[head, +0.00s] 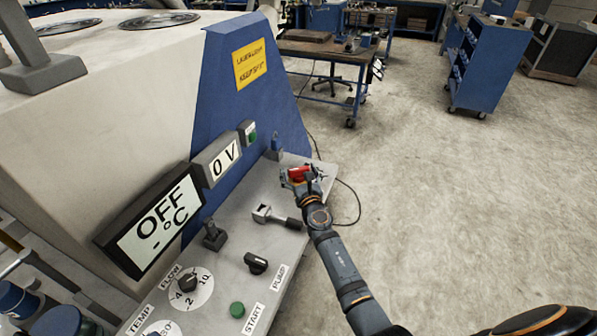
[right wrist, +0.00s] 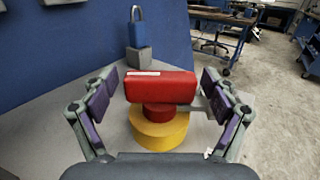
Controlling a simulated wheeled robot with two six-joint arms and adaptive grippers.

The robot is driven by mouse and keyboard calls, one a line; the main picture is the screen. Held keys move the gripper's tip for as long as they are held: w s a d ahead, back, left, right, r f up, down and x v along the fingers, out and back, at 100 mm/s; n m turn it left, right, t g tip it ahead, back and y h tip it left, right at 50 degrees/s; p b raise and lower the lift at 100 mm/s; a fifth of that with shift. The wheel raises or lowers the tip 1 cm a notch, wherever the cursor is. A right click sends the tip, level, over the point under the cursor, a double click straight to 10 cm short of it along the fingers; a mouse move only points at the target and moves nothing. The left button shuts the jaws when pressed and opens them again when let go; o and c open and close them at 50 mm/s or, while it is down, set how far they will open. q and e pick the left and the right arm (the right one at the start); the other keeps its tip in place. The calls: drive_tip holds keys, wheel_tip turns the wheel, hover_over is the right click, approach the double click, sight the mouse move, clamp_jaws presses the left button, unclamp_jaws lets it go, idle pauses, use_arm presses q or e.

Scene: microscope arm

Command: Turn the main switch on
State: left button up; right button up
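The main switch (right wrist: 160,88) shows in the right wrist view as a red bar handle on a round yellow base (right wrist: 160,130). The bar lies roughly crosswise in that view, with a white mark on its top. In the head view the red handle (head: 299,173) is at the far end of the grey panel. My right gripper (right wrist: 159,92) is open, with one finger on each side of the red bar. Small gaps show between the finger pads and the bar's ends. The display (head: 159,222) reads OFF and the smaller one (head: 221,161) reads 0 V. My left gripper is out of view.
A blue padlock (right wrist: 137,28) on a grey block stands just behind the switch. The panel (head: 225,265) also carries a lever (head: 277,217), a black PUMP knob (head: 256,263), a green START button (head: 237,309) and a FLOW dial (head: 188,284). Open floor lies to the right.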

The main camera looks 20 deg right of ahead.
drive_tip(key=shift+s+f, duration=0.1)
drive_tip(key=shift+s, duration=0.4)
drive_tip(key=s, duration=1)
drive_tip(key=shift+s+a, duration=0.4)
drive_tip(key=shift+s, duration=0.1)
drive_tip(key=shift+c, duration=0.4)
